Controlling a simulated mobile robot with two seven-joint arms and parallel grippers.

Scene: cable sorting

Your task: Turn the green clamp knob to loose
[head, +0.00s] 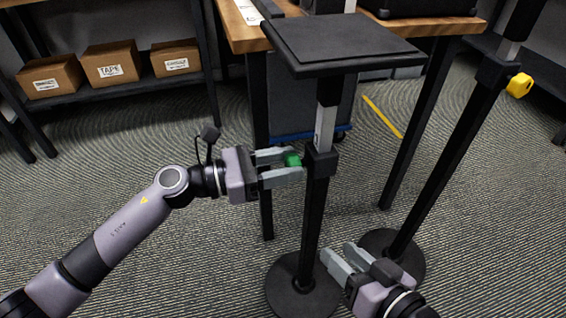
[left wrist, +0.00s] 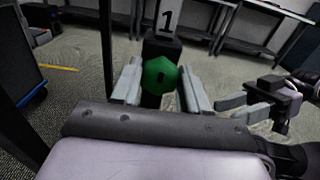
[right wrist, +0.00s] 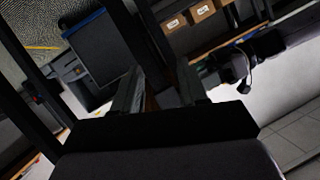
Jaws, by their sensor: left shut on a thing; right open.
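The green clamp knob (head: 292,160) sits on the left side of the black clamp collar (head: 320,158) on the nearer stand's post. My left gripper (head: 291,165) reaches in from the left and is shut on the knob. My right gripper (head: 338,258) is low, right of the post's lower part, open and empty. The right wrist view shows nothing between its fingers (right wrist: 160,95).
The stand carries a flat black platform (head: 345,42) on top and a round base (head: 302,290). A second stand with a yellow knob (head: 519,85) is at right. A wooden table (head: 240,30) is behind; boxes (head: 112,63) are on a shelf at left.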

